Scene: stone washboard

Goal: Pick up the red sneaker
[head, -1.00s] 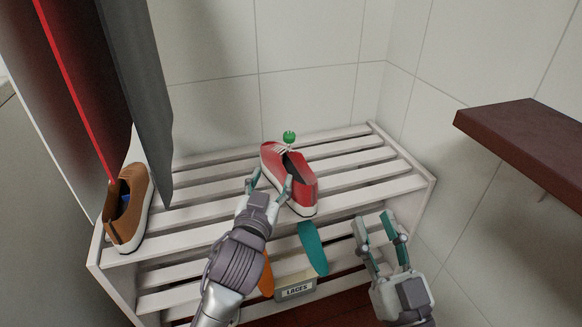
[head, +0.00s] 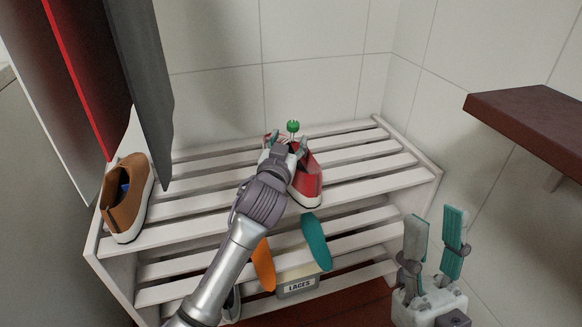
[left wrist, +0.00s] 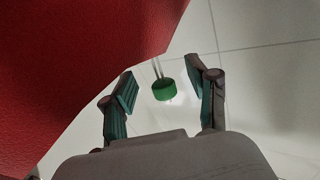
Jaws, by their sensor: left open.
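The red sneaker (head: 309,182) rests on the top slats of a white rack, its heel toward the front. My left gripper (head: 287,143) is open over the toe half of the sneaker and hides much of it. A green knob (head: 293,126) on a thin stem shows just beyond the fingers. In the left wrist view, a large red surface (left wrist: 80,60), likely the sneaker, fills the upper left, and the green knob (left wrist: 164,90) appears between the spread fingers. Contact with the sneaker cannot be told. My right gripper (head: 437,222) is open and empty at the lower right.
A brown shoe (head: 127,198) sits at the left end of the rack (head: 215,205). Orange (head: 263,265) and teal (head: 316,242) insoles and a LACES box (head: 297,285) are below. Dark garments (head: 150,90) hang left; a brown shelf (head: 530,115) juts out right.

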